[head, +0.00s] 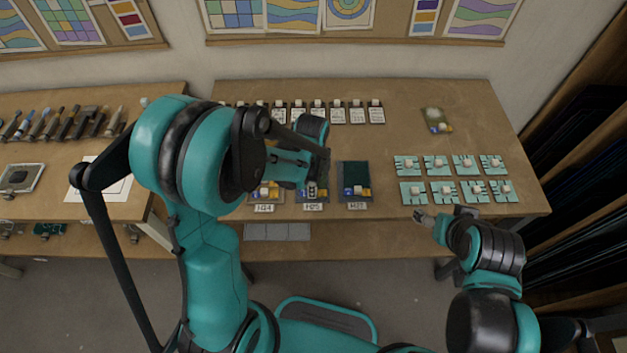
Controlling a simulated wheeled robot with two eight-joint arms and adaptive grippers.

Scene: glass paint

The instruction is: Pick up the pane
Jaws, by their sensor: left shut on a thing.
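My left gripper (312,187) points down over the tray labelled N25 (327,196) at the front of the table. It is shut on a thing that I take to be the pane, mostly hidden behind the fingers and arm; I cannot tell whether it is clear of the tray. To the right, the tray labelled N27 (354,189) has a dark green rectangle in it and small coloured blocks along its front. To the left, the tray labelled N24 (265,196) is partly covered by my arm. My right gripper (423,216) is near the table's front edge; its finger gap is unclear.
Several teal cards (432,163) with white pieces stand in two rows at the right. A row of white-tagged dark pieces (337,110) lines the back. A small mixed-colour item (436,120) lies at the back right. The middle right of the table (400,135) is clear.

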